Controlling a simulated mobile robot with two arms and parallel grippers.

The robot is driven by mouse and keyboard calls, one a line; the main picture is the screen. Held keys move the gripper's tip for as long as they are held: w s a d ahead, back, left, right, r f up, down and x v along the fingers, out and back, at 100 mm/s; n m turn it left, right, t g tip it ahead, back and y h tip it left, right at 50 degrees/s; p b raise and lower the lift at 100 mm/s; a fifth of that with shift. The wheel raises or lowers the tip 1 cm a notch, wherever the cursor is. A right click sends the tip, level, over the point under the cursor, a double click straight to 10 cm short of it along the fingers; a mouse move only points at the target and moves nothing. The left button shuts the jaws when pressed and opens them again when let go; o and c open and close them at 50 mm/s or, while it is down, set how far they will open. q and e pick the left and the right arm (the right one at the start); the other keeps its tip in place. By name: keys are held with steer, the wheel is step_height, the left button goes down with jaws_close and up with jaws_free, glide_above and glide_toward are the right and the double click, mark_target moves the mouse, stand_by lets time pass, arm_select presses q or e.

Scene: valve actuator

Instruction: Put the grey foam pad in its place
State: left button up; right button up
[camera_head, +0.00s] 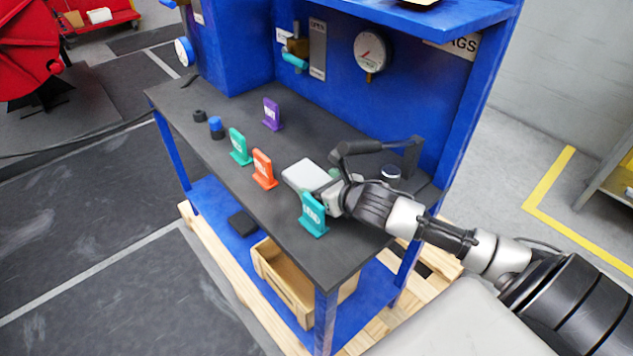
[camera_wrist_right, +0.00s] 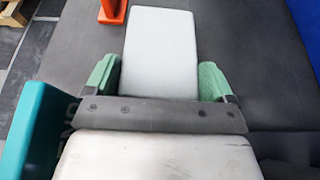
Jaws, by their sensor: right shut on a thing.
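The grey foam pad (camera_head: 303,174) is a pale, flat rectangular block over the dark worktop (camera_head: 240,105), behind the teal stand-up sign. My right gripper (camera_head: 331,181) is at the pad's near right end. In the right wrist view, its green fingertips (camera_wrist_right: 158,78) sit on either side of the pad (camera_wrist_right: 160,45), shut on it. The pad's far part sticks out ahead of the fingers. I cannot tell whether its underside touches the worktop. My left gripper is not in view.
A teal sign (camera_head: 314,214) stands close beside my right gripper. Orange (camera_head: 263,168), green (camera_head: 239,147) and purple (camera_head: 272,114) signs stand further left. A black arched part (camera_head: 370,147) and a round pale-topped item (camera_head: 391,172) are behind. A wooden crate (camera_head: 285,284) is below.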

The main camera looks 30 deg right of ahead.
steer(key=shift+s+f, duration=0.15)
steer(key=shift+s, duration=0.25)
steer(key=shift+s+d, duration=0.1)
steer(key=shift+s, duration=0.2)
steer(key=shift+w, duration=0.1)
steer(key=o, duration=0.6)
steer(key=shift+w, duration=0.15)
steer(key=shift+c, duration=0.2)
steer(key=shift+o, duration=0.8)
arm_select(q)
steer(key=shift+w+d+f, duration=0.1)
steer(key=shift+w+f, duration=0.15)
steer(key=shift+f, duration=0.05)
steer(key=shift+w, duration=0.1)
